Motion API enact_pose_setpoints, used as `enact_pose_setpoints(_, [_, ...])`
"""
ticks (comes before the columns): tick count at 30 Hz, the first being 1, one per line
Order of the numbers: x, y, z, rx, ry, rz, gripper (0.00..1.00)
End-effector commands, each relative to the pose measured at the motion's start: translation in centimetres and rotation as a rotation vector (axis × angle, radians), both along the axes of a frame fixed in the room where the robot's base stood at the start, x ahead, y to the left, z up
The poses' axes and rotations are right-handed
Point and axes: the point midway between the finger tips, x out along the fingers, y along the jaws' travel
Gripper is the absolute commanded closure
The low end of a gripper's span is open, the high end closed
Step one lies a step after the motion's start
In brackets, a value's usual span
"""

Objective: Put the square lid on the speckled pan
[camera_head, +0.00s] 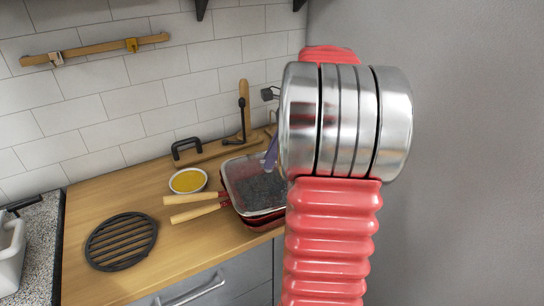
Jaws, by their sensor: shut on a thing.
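A square pan (234,206) with a dark, speckled inside stands near the counter's front edge, left of my arm. Its outer wall looks dark red. A clear, square sheet with a pale rim, which looks like the lid (228,172), shows over the pan's top; I cannot tell whether it rests on the pan or is held just above. Two light wooden handles with red ends point left from there, one above the other. My red and chrome arm hides the pan's right side. My gripper is hidden behind the arm. A purple sliver beside the arm is unclear.
A round black trivet (121,241) lies at the front left of the wooden counter (90,200). A bowl of yellow contents (188,181) stands behind the handles. A wooden board with a black handle (188,149) lies at the tiled wall. A grey wall is at right.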

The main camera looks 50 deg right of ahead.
Motion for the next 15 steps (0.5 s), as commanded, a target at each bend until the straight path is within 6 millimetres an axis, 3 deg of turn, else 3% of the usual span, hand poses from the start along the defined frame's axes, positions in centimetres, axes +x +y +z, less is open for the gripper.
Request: enact_pose_setpoints(15, [-0.23, 0.03, -1.11, 0.005, 0.011, 0.001, 1.0])
